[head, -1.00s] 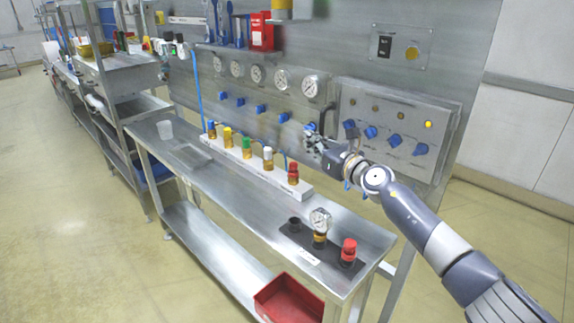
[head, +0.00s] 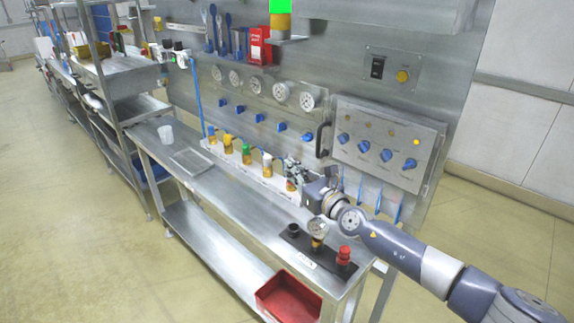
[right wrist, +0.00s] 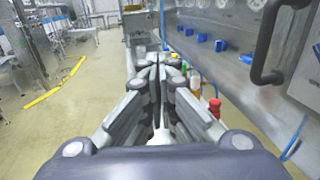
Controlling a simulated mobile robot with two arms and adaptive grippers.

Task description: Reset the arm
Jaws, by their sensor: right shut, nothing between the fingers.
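My right gripper (head: 294,170) is over the right part of the steel bench, in front of the row of capped bottles, and hides most of the rightmost one. In the right wrist view its fingers (right wrist: 158,62) are together with nothing between them. A red cap (right wrist: 214,106) shows to the right of the fingers there, apart from them. My right arm comes in from the lower right of the head view. My left gripper is not in view.
The steel bench (head: 225,198) carries a bottle rack, a clear cup (head: 165,134) and a black plate with a gauge (head: 317,228) and red-capped bottle (head: 344,255). Behind are a panel with blue knobs (head: 388,155) and a black handle (head: 321,140). A red bin (head: 288,298) is below.

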